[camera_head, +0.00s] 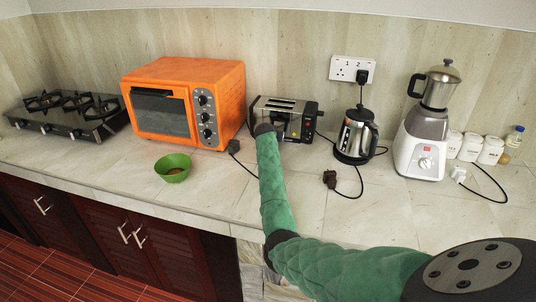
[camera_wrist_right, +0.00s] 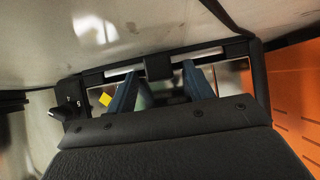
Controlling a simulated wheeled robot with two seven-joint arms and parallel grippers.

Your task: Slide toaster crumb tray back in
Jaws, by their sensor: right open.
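The toaster (camera_head: 283,112), silver with a dark frame, stands against the back wall beside the orange oven. My right arm comes up from the front, its end at the toaster's left front; the gripper's fingers do not show clearly there. A dark bar with a central block (camera_wrist_right: 159,66) crosses just beyond the fingers. I cannot tell whether it belongs to the crumb tray. My left gripper is out of view.
The orange oven (camera_head: 170,80) is close left of the toaster, also in the wrist view (camera_wrist_right: 292,90). A kettle (camera_head: 353,135) and blender (camera_head: 423,135) stand right. A green bowl (camera_head: 173,167) sits front left. Loose plugs (camera_head: 330,179) and cords lie on the counter (camera_head: 365,215).

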